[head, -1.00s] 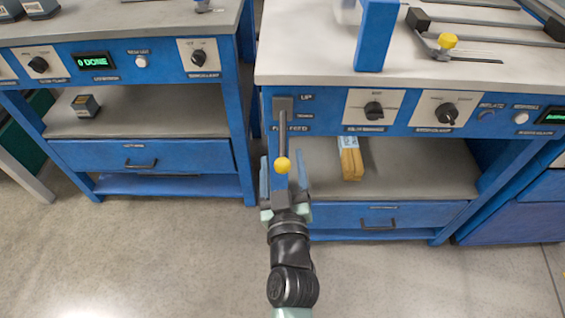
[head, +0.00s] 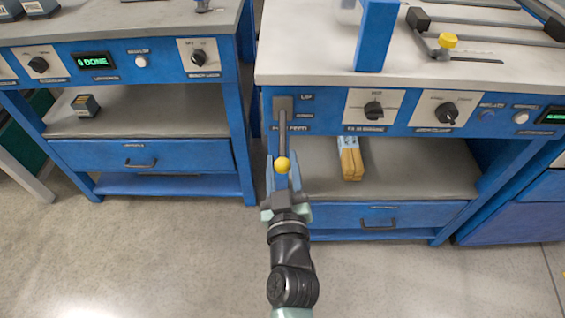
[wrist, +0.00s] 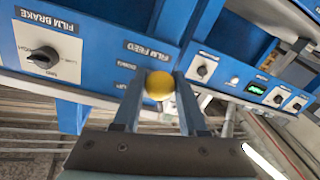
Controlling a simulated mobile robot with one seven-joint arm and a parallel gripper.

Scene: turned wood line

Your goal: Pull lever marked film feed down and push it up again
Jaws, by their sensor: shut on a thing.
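The film feed lever is a grey arm (head: 283,140) on a dark mount at the left end of the right bench's blue panel. It hangs downward and ends in a yellow ball knob (head: 283,165). My gripper (head: 283,178) is at the knob from below and in front. In the wrist view, the yellow knob (wrist: 160,85) sits between the two blue-grey fingers of my gripper (wrist: 158,100), which are shut on it. The "FILM FEED" label (wrist: 147,48) shows just beyond the knob. The lever arm is hidden behind the knob in that view.
A film brake knob (head: 373,109) and another rotary knob (head: 446,113) are on the same panel to the right. A shelf below holds a small wooden bundle (head: 350,163). A neighbouring blue bench (head: 245,140) stands at left, with a narrow gap between.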

